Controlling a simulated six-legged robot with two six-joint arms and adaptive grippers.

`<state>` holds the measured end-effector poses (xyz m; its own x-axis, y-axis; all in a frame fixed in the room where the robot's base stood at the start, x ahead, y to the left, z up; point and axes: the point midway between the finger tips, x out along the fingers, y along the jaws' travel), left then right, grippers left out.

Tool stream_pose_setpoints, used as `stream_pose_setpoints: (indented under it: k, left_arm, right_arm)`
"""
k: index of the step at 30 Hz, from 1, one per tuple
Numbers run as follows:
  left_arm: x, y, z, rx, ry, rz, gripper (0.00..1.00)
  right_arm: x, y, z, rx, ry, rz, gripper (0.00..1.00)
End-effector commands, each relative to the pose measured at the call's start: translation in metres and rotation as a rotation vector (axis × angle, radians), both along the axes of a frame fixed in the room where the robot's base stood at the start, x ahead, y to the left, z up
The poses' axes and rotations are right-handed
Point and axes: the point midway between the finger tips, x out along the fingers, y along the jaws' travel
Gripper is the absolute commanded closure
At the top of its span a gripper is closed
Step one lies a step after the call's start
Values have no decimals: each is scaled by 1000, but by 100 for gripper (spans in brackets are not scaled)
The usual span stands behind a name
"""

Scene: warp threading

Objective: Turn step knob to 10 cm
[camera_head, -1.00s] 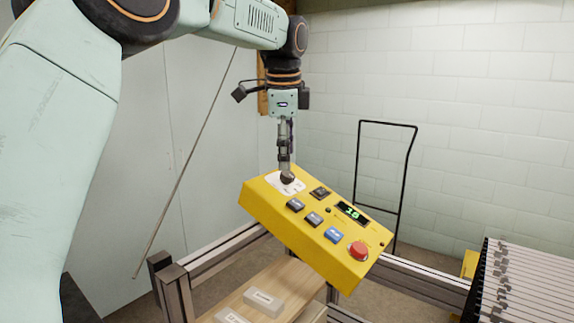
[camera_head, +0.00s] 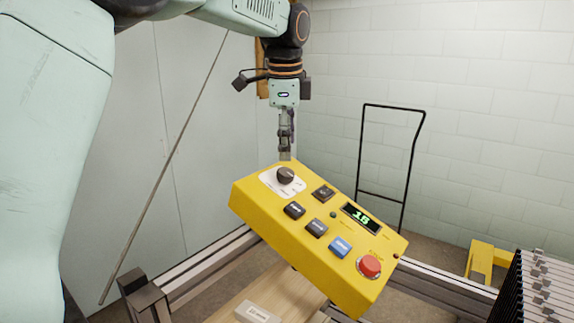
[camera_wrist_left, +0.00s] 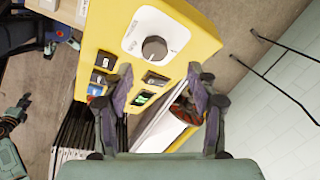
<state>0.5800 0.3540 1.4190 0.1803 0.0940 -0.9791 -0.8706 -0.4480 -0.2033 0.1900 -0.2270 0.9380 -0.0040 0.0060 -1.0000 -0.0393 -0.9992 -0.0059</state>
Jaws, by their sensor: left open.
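The step knob (camera_head: 286,175) is a dark round knob on a white dial plate at the upper left of the yellow control box (camera_head: 270,228). In the left wrist view the knob (camera_wrist_left: 154,48) sits on its white plate with its pointer line visible. My left gripper (camera_head: 285,157) is just above and behind the knob, apart from it. In the left wrist view its two fingers (camera_wrist_left: 160,88) are spread wide with nothing between them. The green display (camera_head: 361,217) seems to read 18. My right gripper does not show clearly in the head view.
The box also carries a red mushroom button (camera_head: 369,266), a blue button (camera_head: 340,246) and dark buttons (camera_head: 317,228). Metal rails run below it. A black hand-cart frame (camera_head: 390,150) stands by the white wall. A row of dark slats (camera_head: 540,290) is at the lower right.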

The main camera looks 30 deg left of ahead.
Motion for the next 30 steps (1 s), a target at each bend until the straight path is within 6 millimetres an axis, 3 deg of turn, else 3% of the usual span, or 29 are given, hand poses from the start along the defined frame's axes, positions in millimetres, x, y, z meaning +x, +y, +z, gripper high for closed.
stream_pose_setpoints:
  k: [6, 12, 23, 30]
  left_arm:
    - [3, 3, -35, 0, 3, -1, 42]
    - [9, 6, -56, -1, 2, 0, 42]
    - [12, 8, -62, 0, 1, 0, 42]
    - [13, 9, -62, 0, 1, 0, 61]
  right_arm:
    - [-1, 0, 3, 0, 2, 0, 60]
    - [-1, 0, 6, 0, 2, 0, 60]
    - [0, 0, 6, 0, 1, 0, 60]
    - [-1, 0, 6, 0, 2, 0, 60]
